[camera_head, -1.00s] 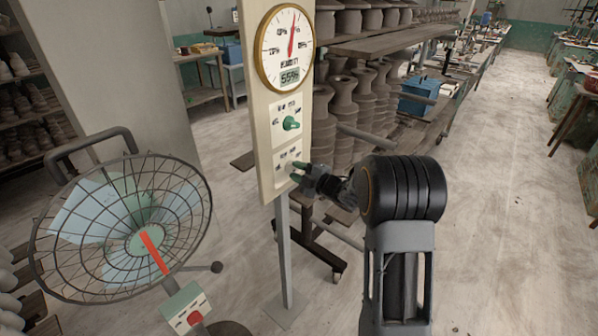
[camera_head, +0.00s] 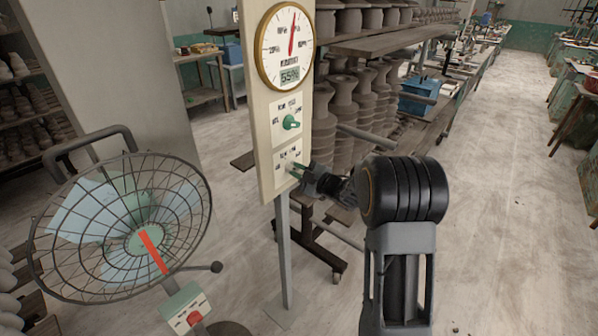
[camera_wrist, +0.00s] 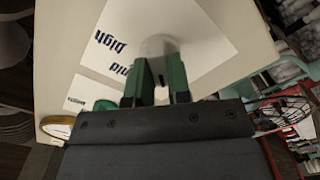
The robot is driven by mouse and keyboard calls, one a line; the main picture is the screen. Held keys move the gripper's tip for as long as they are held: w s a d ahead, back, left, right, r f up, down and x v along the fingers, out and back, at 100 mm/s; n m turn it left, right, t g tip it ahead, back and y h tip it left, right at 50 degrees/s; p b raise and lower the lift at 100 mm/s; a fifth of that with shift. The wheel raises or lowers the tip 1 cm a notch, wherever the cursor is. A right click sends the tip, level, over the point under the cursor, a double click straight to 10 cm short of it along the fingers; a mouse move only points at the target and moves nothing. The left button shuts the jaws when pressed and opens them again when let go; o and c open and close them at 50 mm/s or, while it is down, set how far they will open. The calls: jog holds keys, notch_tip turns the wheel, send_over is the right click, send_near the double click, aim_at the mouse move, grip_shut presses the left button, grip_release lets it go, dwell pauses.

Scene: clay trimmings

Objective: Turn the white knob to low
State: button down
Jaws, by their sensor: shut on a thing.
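The white knob (camera_wrist: 160,46) sits on the lower white plate (camera_wrist: 205,50) of a cream panel and shows between my fingers in the wrist view. My gripper (camera_wrist: 158,75) is shut on it, with one green finger on each side. Printed words reading "high" and "mid" show upside down to the left of the knob. In the head view my gripper (camera_head: 297,170) reaches the lower plate from the right, and the knob is mostly hidden there. Which setting the knob points to cannot be told.
Above on the panel are a green knob (camera_head: 291,122) and a round humidity gauge (camera_head: 285,47). A caged fan (camera_head: 125,228) stands at the left. Shelves of clay pots (camera_head: 345,105) stand behind the panel. The floor at the right is clear.

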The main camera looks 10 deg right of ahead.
jog(key=m+p, duration=0.1)
jog(key=m, duration=0.4)
jog(key=shift+r, duration=0.1)
jog(key=shift+m, duration=0.4)
dwell(0.3)
jog(key=c, duration=1.1)
grip_release()
jog(key=shift+o, duration=0.2)
jog(key=b+v, duration=0.2)
jog(key=v, duration=1.1)
jog(key=shift+s+d, duration=0.25)
jog(key=shift+s, duration=0.1)
